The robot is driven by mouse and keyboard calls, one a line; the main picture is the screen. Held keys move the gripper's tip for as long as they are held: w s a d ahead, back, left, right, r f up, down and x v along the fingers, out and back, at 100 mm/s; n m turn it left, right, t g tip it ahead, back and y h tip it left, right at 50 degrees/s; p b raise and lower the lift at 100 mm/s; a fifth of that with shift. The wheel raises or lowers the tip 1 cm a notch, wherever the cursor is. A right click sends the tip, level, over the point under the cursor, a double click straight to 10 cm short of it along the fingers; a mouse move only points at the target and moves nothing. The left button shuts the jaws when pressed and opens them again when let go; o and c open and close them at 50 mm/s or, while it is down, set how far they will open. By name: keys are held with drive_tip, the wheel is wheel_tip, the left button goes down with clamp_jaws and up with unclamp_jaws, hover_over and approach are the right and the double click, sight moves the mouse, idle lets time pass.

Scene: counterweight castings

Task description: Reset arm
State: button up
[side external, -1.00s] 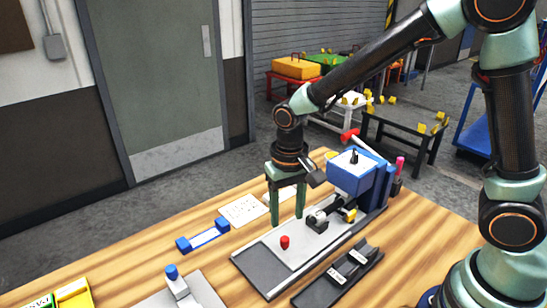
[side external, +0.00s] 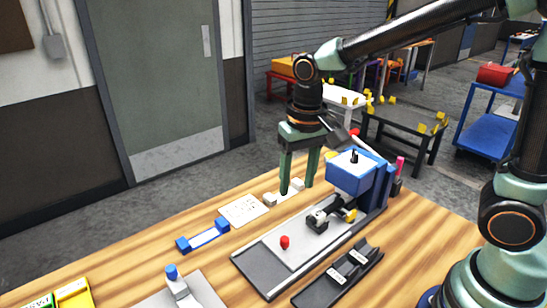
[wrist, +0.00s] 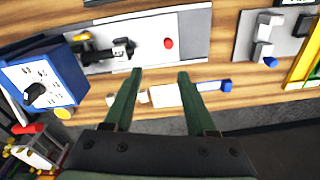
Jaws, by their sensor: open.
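My gripper (side external: 296,188) is open and empty, fingers pointing down, above the table behind the grey fixture plate (side external: 285,246). In the wrist view my gripper (wrist: 160,72) shows two green fingers well apart with nothing between them. A fixture with a blue boxy head (side external: 352,178) stands to its right; the head also shows in the wrist view (wrist: 45,85). A small grey and black part (side external: 317,222) lies on the plate by the blue head. A red knob (side external: 285,242) stands on the plate.
A black tray (side external: 340,278) with white labels lies in front of the plate. A blue-ended holder (side external: 203,235) and a white sheet (side external: 243,210) lie to the left. A grey block with a blue knob (side external: 172,272) and a yellow bin (side external: 73,293) are at the front left.

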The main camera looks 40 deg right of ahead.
drive_tip(key=s+d+r+n+t, duration=0.2)
drive_tip(key=s+d+r+t, duration=0.2)
drive_tip(key=s+d+r, duration=0.2)
drive_tip(key=shift+s+d+r+n+t, duration=0.3)
drive_tip(key=shift+s+d+r+t, duration=0.15)
drive_tip(key=shift+d, duration=0.95)
